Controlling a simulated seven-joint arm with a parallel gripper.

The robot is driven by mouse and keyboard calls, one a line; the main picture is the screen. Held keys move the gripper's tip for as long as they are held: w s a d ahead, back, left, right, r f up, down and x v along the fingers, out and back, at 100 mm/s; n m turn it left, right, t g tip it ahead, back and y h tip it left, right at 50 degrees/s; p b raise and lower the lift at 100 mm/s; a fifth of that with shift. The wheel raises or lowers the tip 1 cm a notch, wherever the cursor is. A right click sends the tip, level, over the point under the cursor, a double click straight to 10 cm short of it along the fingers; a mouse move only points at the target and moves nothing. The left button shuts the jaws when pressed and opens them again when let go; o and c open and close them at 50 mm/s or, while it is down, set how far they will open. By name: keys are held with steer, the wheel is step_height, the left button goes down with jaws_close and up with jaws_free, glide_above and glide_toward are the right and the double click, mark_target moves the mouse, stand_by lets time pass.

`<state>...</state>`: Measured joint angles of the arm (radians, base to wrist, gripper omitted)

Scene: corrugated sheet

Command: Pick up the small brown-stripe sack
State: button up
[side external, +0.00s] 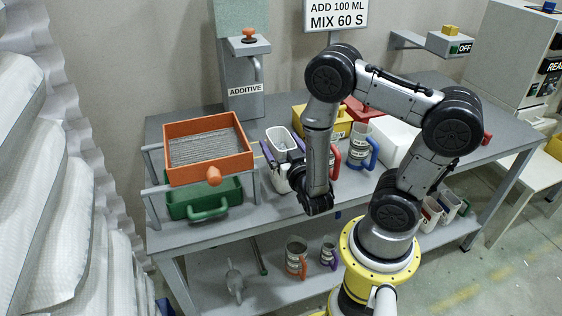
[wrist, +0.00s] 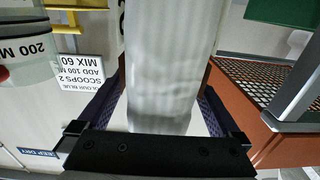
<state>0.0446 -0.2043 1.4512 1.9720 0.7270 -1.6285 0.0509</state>
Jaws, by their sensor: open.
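I cannot pick out a brown-stripe sack in either view. Large white sacks (side external: 22,100) are stacked at the left of the side external view, and no brown stripe shows on them. My gripper (side external: 282,145) is over the workbench, right of the orange sieve tray. In the wrist view my gripper (wrist: 165,80) is open, with dark blue pads on both sides. A pale, faintly ribbed upright thing (wrist: 165,60) shows between the pads. I cannot tell what it is or how far off it is, and no contact is visible.
The orange sieve tray (side external: 209,148) stands above a green drawer (side external: 205,200) on the left of the workbench (side external: 180,240). A grey additive stand (side external: 243,95) is behind. Mugs (side external: 360,145) and boxes crowd the middle. The lower shelf holds several vessels.

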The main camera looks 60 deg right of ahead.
jaws_close()
stand_by(0.4)
steer(key=shift+r, duration=0.1)
